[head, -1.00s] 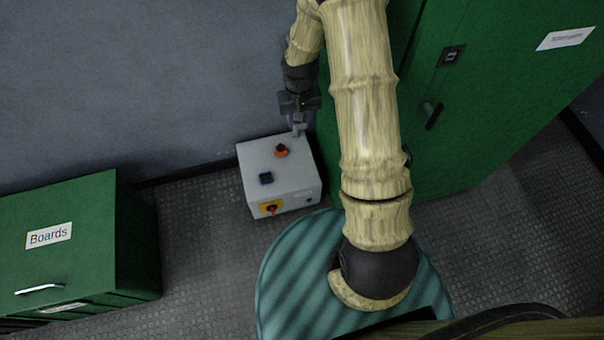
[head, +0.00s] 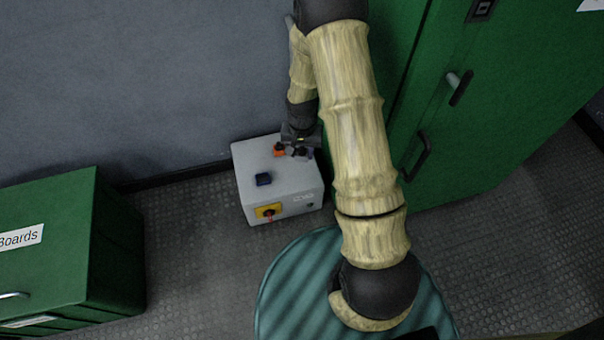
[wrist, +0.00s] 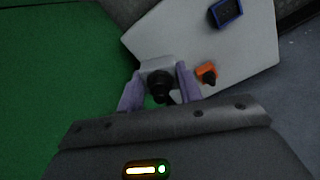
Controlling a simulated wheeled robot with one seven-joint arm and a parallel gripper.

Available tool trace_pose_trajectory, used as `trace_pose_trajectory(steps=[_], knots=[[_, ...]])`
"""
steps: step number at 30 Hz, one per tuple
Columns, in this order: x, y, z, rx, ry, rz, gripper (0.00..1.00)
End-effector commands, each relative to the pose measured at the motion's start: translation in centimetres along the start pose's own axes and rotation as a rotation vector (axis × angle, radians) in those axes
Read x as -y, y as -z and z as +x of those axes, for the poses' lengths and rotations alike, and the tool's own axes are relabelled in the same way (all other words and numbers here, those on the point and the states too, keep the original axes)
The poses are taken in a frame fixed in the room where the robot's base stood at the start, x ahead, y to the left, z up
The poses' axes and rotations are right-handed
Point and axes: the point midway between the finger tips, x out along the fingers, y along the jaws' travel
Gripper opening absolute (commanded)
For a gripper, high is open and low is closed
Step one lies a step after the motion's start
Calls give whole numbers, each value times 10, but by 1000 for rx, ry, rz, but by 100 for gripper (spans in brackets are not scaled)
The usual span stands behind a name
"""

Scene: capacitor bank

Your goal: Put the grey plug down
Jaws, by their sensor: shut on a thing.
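My gripper (wrist: 159,88) is shut on the grey plug (wrist: 153,64), a pale grey block with a black knob, between its two purple fingers in the wrist view. In the head view my gripper (head: 300,152) is low at the back right of the white box's top (head: 288,182), and the plug is mostly hidden there. In the wrist view the plug overlaps the edge of the box top (wrist: 175,30). I cannot tell whether it touches the box.
An orange piece with a black knob (head: 279,150) is close beside my gripper on the box. A dark blue square piece (head: 263,179) sits nearer the front. A green cabinet (head: 490,130) stands right; a green Boards cabinet (head: 50,250) stands left.

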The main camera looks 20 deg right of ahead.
Motion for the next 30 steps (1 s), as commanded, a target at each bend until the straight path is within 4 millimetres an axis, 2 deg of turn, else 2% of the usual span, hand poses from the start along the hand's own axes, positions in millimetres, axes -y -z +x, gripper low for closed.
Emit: trace_pose_trajectory(steps=[12,23,26,30], knots=[[0,0,61,1,0,-1,0],[0,0,63,0,0,-1,0],[0,0,71,0,0,-1,0],[0,0,92,1,0,-1,0]])
